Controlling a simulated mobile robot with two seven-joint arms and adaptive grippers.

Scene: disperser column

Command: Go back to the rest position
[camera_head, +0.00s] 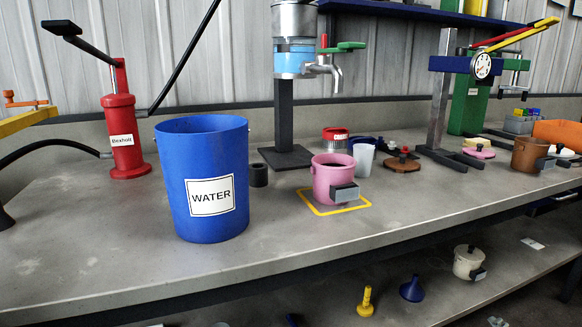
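Neither of my grippers nor my arms shows in the head view. The disperser column (286,115) stands at the back of the bench, with a light blue vessel (294,60) and a metal tap (331,68) with red and green handles. A pink pot (333,180) with a grey handle block stands below and in front of the tap, inside a yellow square outline (318,210). A blue bucket labelled WATER (207,230) stands upright at the front left of the bench.
A red Bexholi pump (122,140) stands at the back left. A grey press column (438,100), a green stand (474,100), a brown pot (527,155) and loose lids are on the right. A lower shelf holds a cream pot (467,262). The bench (300,250) is clear along its front.

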